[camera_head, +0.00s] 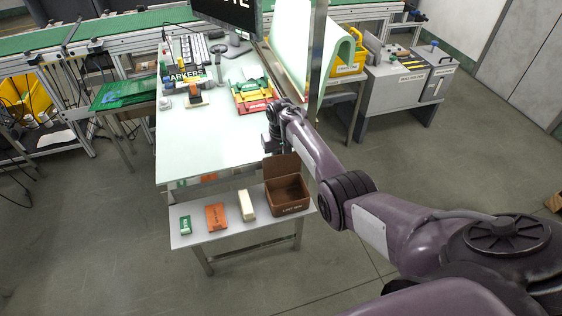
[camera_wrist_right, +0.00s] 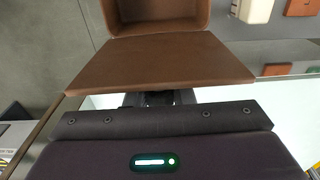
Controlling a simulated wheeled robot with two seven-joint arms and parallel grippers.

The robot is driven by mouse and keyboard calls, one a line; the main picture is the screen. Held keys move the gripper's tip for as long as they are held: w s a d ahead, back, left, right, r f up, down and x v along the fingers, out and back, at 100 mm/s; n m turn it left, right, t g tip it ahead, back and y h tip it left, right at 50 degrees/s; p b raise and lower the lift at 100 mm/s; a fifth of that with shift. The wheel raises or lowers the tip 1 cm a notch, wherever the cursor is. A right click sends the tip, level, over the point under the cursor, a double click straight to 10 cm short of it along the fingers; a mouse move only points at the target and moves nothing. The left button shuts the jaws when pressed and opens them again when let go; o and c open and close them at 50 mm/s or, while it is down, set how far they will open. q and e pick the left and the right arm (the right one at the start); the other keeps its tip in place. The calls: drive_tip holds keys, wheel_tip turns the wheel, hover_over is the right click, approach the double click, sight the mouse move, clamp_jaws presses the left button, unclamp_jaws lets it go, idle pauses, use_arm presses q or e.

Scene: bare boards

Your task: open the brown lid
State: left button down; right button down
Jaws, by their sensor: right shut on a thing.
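The brown box (camera_head: 290,208) stands at the right end of the low grey shelf in the head view. Its brown lid (camera_head: 282,168) is raised along the far side, and the dark inside of the box shows. My right gripper (camera_head: 270,142) is just behind the lid. In the right wrist view the lid (camera_wrist_right: 160,62) spreads in front of my right gripper (camera_wrist_right: 152,98), whose fingers are shut on its near edge; the fingertips are mostly hidden. The box (camera_wrist_right: 160,14) shows beyond the lid. My left gripper is not in view.
On the shelf (camera_head: 222,237), left of the box, are a cream block (camera_head: 247,206), an orange block (camera_head: 216,217) and a green block (camera_head: 186,225). The white table (camera_head: 215,145) behind holds coloured trays (camera_head: 252,95). A metal post (camera_head: 317,60) stands near my right arm.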

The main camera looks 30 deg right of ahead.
drive_tip(key=shift+w, duration=0.2)
drive_tip(key=shift+f, duration=0.1)
drive_tip(key=shift+w+b, duration=0.15)
drive_tip(key=shift+b, duration=0.15)
drive_tip(key=c, duration=1.5)
unclamp_jaws()
drive_tip(key=shift+o, duration=1.3)
drive_tip(key=shift+w+d+f, duration=0.1)
drive_tip(key=shift+w+f, duration=0.05)
